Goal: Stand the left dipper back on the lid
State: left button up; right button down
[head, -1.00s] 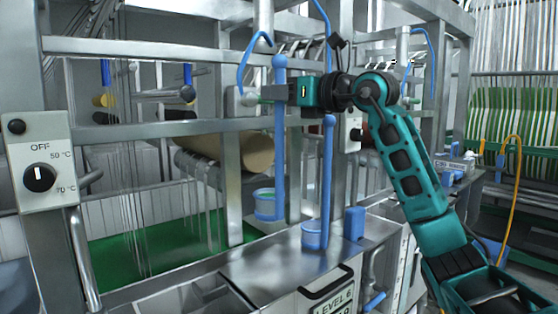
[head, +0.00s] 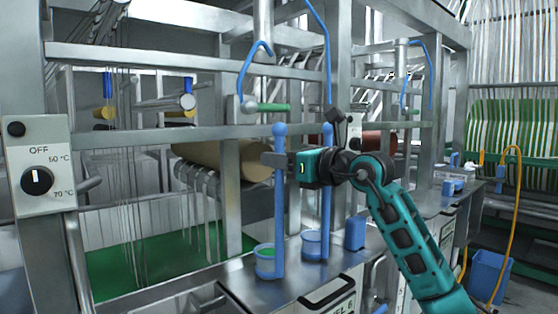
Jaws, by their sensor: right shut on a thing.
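The left dipper, blue with a tall ball-topped handle (head: 280,205) and a small cup (head: 268,265) showing green inside, is upright at the front left of the metal lid (head: 250,292). Its cup bottom is at or very near the lid surface; I cannot tell whether it bears weight. My right gripper (head: 279,160) is shut on the upper handle, reaching in from the right. The other blue dipper (head: 326,200) stands on the lid just right, its cup (head: 315,244) close by; my gripper passes in front of its handle. My left gripper is not in view.
A blue block (head: 355,233) stands on the lid right of the dippers. Green dye bath (head: 150,262) lies to the left, below a beige roller (head: 225,158). Metal frame bars rise behind. A control box with a knob (head: 37,180) is at far left.

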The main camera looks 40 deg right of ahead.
jog(key=shift+f, duration=0.15)
jog(key=c, duration=0.9)
grip_release()
jog(key=b+v, duration=0.4)
jog(key=v, duration=0.8)
jog(key=shift+r, duration=0.2)
